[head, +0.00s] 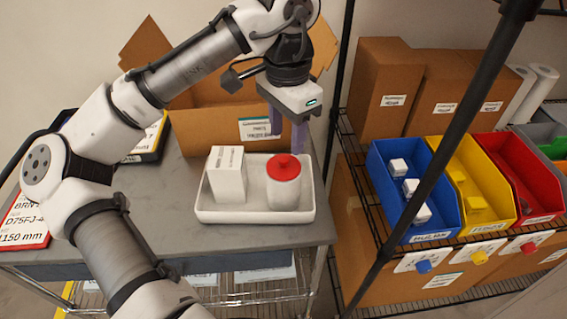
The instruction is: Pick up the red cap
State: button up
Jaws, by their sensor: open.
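The red cap (284,167) sits on top of a white round jar (283,192), with a small knob in its middle. The jar stands in a white tray (247,214) on the grey table, beside an upright white box (226,174). My gripper (287,142) hangs just behind and above the cap, its two purple fingers spread apart, pointing down. It is open and I see nothing between the fingers. The fingertips seem apart from the cap, though the exact gap is hard to tell.
An open cardboard box (205,132) stands behind the tray. At the right, a wire shelf holds blue (398,219), yellow (478,213) and red bins (520,200), with cardboard boxes behind. A black post (449,150) crosses in front of it.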

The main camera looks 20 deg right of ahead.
aim_at(283, 158)
jog(key=shift+w+a+f+p, duration=0.1)
jog(key=shift+f+p, duration=0.25)
jog(key=shift+f, duration=1.05)
jog(key=shift+w+a+f+p, duration=0.1)
jog(key=shift+f+p, duration=0.25)
jog(key=shift+f, duration=1.05)
grip_shut()
